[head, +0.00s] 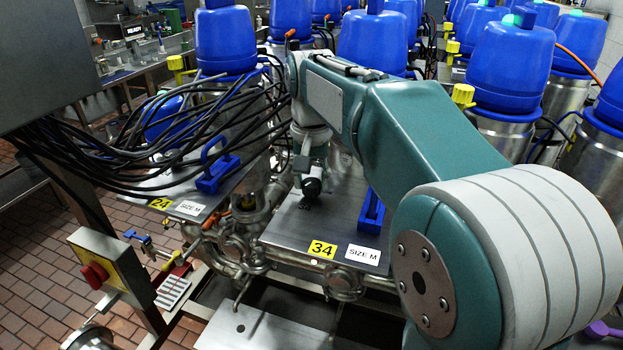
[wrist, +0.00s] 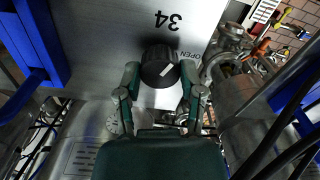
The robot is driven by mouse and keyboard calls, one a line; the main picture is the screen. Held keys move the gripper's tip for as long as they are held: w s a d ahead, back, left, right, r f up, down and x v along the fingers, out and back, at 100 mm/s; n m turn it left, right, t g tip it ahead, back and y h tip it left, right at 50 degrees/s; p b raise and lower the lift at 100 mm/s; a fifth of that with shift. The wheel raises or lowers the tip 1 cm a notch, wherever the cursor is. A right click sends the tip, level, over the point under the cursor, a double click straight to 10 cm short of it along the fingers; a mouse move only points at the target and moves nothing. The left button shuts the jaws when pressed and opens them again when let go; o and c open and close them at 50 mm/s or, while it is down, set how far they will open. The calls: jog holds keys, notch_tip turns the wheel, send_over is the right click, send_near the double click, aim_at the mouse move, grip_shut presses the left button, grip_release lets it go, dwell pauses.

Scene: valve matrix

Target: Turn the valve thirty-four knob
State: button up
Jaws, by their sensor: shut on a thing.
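The valve thirty-four knob (wrist: 158,66) is a round black knob with a white pointer line, seen in the wrist view on a metal plate (wrist: 95,50) marked "34" and "OPEN". The pointer line is slanted. My gripper (wrist: 160,78) has one finger on each side of the knob and is shut on it.
A blue handle (head: 370,213) stands on the plate beside my arm. To the left are a plate tagged "24" (head: 160,204) and a thick bundle of black cables (head: 150,150). Blue-topped valve cylinders (head: 372,42) crowd behind.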

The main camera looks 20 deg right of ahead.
aim_at(310, 182)
jog(key=shift+f+n, duration=0.1)
jog(key=shift+n, duration=2.2)
jog(key=o, duration=1.2)
jog(key=shift+c, duration=0.2)
notch_tip(310, 182, up, 12)
jog(key=shift+w+a, duration=0.1)
